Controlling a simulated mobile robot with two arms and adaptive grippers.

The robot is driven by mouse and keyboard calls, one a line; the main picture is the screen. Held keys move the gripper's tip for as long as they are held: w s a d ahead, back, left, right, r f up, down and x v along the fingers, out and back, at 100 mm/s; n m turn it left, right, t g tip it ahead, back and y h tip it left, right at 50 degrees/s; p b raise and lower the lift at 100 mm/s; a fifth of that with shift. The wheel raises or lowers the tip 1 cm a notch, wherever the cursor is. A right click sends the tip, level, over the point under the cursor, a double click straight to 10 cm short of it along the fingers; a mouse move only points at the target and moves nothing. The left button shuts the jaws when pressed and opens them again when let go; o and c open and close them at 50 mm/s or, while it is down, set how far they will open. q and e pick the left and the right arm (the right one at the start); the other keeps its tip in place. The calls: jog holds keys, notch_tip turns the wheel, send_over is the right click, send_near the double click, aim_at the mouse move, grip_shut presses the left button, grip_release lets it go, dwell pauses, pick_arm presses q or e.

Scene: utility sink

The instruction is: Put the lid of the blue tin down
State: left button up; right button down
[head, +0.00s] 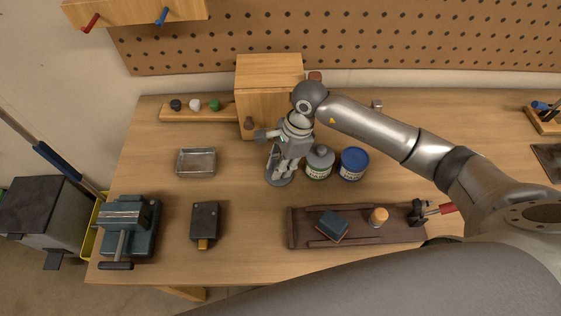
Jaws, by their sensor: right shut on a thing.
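The blue tin (354,164) stands upright on the bench, right of centre, with a pale label band. Its round top shows blue, with no grey knobbed lid on it. My right gripper (281,168) points down left of the tins and is shut on a grey round lid (279,180). The gripper fingers partly cover the lid. I cannot tell whether the lid touches the bench. A second tin (319,164), with a grey lid on, stands between the gripper and the blue tin. My left gripper is not in view.
A wooden cabinet (268,76) stands behind the gripper. A metal tray (196,162), a dark box (204,222) and a vise (127,226) are to the left. A dark wooden tray (300,229) lies in front. Bench between the metal tray and gripper is clear.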

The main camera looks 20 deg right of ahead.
jog(key=shift+f, duration=0.2)
jog(key=c, duration=1.3)
grip_release()
jog(key=shift+r, duration=0.1)
jog(key=shift+r, duration=0.1)
jog(key=b+v, duration=0.2)
jog(key=v, duration=1)
jog(key=shift+b, duration=0.3)
